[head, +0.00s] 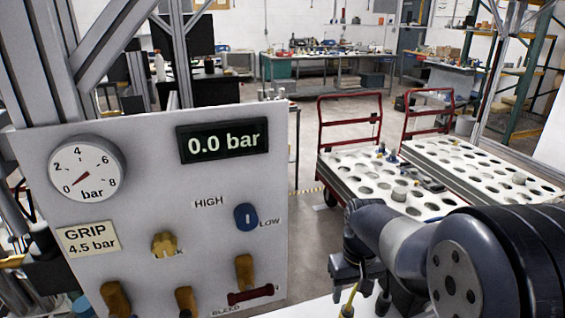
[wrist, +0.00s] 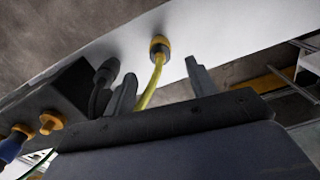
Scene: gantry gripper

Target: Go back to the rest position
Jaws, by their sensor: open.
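My gripper (head: 362,288) hangs low at the right of the grey control panel (head: 150,220) in the head view, apart from it. In the wrist view my gripper (wrist: 160,82) shows two separate dark fingers with nothing held between them. A yellow cable with a black and yellow connector (wrist: 160,48) shows beyond the gap between the fingers, against a pale surface. Whether the cable touches a finger is unclear. The panel's digital display (head: 222,141) reads 0.0 bar, and the dial gauge (head: 87,168) needle lies near 0.
The panel carries a yellow knob (head: 163,245), a blue HIGH/LOW knob (head: 246,217), several brown handles and a red lever (head: 250,294). Two red-framed carts (head: 340,165) with holed white tops stand behind my arm. Open floor (head: 310,250) shows between panel and carts.

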